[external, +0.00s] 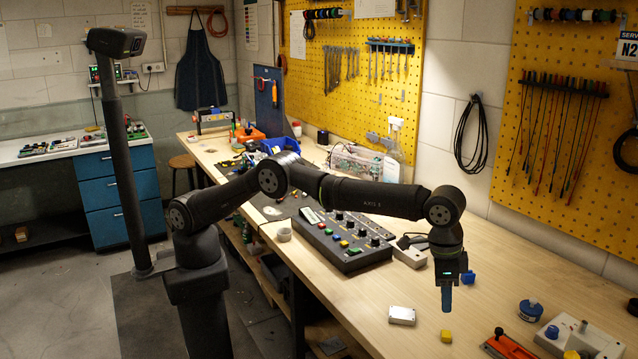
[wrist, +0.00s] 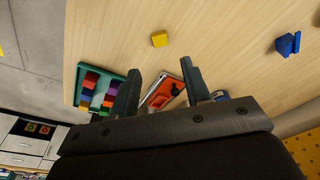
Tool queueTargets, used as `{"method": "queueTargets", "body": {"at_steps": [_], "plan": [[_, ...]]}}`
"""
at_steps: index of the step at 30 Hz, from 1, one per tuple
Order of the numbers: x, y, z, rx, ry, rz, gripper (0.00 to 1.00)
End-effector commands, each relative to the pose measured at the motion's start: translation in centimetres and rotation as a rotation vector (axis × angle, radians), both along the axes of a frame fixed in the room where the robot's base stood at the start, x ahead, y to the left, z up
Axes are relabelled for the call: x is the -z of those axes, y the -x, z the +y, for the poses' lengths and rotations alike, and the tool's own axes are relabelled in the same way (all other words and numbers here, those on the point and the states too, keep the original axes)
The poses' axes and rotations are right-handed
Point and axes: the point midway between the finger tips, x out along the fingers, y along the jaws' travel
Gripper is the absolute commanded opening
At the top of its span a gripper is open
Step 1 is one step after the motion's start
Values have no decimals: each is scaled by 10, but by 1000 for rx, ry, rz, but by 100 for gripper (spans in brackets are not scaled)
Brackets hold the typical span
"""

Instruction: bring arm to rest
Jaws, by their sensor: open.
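My arm reaches over the wooden workbench (external: 480,290) from its dark pedestal at the left. My gripper (external: 446,298) points straight down above the bench near a small yellow block, apart from the bench top. In the wrist view my gripper (wrist: 160,90) shows two dark fingers spread apart with nothing held between them. The yellow block (external: 446,336) lies on the bench below it; it also shows in the wrist view (wrist: 159,39).
A blue round container (external: 530,310) and an orange-red tool (external: 510,346) are to the right. A button panel (external: 345,240) stands under the forearm. The wrist view shows a green tray (wrist: 90,72) of coloured pieces.

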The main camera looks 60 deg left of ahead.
Motion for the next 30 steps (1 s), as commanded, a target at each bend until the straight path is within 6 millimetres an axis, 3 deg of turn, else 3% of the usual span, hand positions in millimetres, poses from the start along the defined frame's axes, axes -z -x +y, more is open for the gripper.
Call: {"method": "queueTargets", "body": {"at_steps": [15, 21, 30], "plan": [[103, -11, -10, 0, -3, 1, 44], [73, -11, -11, 0, 1, -1, 44], [60, -11, -11, 0, 0, 0, 44]]}}
